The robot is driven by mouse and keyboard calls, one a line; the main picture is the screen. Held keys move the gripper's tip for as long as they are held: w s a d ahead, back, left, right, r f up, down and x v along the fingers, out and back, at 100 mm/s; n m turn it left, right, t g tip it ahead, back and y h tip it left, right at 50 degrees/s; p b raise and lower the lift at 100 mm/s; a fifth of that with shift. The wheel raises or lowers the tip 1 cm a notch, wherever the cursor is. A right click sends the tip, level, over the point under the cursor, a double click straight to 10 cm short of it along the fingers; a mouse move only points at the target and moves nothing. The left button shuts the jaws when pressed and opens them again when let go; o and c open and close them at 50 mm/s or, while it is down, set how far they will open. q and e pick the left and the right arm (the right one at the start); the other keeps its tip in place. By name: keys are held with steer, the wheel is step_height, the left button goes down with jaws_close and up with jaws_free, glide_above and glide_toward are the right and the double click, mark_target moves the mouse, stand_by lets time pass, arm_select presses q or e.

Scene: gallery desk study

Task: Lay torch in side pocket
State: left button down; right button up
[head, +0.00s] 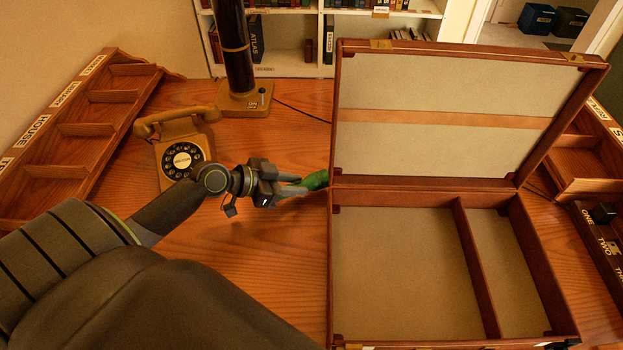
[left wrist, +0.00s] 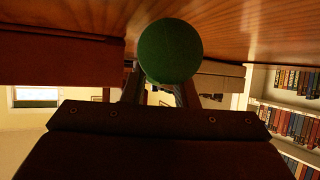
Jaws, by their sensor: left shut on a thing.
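My left gripper (head: 292,188) is shut on a green thing that looks like the torch (head: 316,180). It is held over the desk at the left edge of the open case (head: 333,262), outside it. In the left wrist view, the round green end of the torch (left wrist: 170,51) shows between the fingers; the rest is hidden. The case has a wide left compartment (head: 392,265) and a narrow side pocket (head: 507,258) on the right, split by a divider (head: 476,265). Both look empty. My right gripper is not in view.
The case's raised lid (head: 455,85) stands at the back. A yellow rotary telephone (head: 181,150) and a lamp (head: 238,60) stand behind my left arm. Wooden compartment racks lie at the left (head: 85,130) and right (head: 585,165). Bare desk lies left of the case.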

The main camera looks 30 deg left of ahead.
mark_target(310, 178)
arm_select(q)
steer(key=shift+w+d, duration=0.35)
steer(key=shift+w, duration=0.2)
steer(key=w+d, duration=0.1)
steer(key=w+d+p, duration=0.1)
steer(key=shift+w+r, duration=0.15)
steer(key=shift+w, duration=0.15)
steer(key=shift+f, duration=0.9)
steer(key=shift+f, duration=0.1)
steer(key=c, duration=1.1)
jaws_free()
steer(key=shift+c, duration=0.2)
